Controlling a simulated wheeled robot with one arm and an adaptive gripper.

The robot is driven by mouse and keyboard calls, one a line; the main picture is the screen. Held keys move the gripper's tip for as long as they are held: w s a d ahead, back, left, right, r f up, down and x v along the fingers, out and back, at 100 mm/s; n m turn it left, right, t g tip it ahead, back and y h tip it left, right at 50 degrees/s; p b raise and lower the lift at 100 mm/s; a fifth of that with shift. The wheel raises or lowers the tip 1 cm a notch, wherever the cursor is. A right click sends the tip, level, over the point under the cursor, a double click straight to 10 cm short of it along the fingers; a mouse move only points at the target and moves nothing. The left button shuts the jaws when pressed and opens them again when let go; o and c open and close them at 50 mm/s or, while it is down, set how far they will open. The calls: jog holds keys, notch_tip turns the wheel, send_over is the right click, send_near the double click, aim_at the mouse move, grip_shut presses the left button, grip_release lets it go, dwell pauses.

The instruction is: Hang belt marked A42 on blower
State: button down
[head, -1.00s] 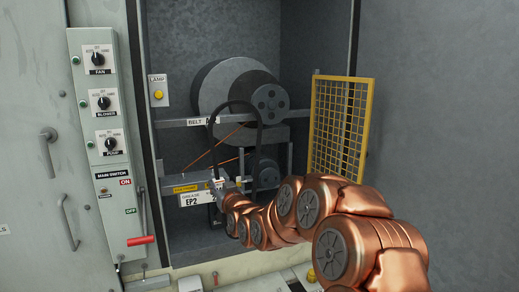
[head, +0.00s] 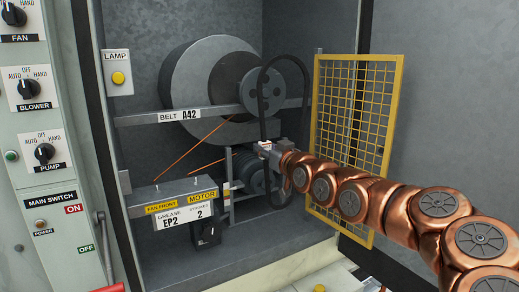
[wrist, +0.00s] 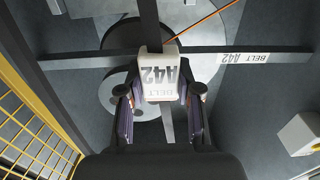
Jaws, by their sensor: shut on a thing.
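My gripper (head: 268,148) is shut on a black belt (head: 307,75), held upright as a tall loop. In the wrist view the belt's white tag (wrist: 160,75) reads BELT A42 upside down, between the two fingers (wrist: 160,105). In the head view the loop stands in front of the right side of the blower pulley (head: 262,92), a grey disc with holes on the large round blower (head: 205,85). I cannot tell whether the belt touches the pulley. The lower motor pulley (head: 245,172) is partly hidden behind my gripper and the belt.
A crossbar (head: 150,116) labelled BELT A42 runs in front of the blower. A yellow mesh guard (head: 350,110) stands open at the right, close to my arm. A box (head: 170,195) labelled MOTOR stands lower left. The switch panel (head: 35,130) is at the far left.

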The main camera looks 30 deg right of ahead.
jog(key=w+f+p, duration=0.1)
jog(key=w+p, duration=0.5)
jog(key=w, duration=0.1)
jog(key=shift+w+d+f, duration=0.15)
jog(key=shift+d+f, duration=0.05)
jog(key=shift+d, duration=0.1)
dwell(0.3)
jog(key=shift+b, duration=0.4)
dwell(0.5)
jog(key=shift+w+d, duration=0.1)
jog(key=shift+w, duration=0.25)
dwell(1.9)
jog(key=shift+w+d+p, duration=0.1)
jog(key=shift+w+p, duration=1.45)
jog(key=shift+p, duration=0.15)
jog(key=shift+w, duration=0.25)
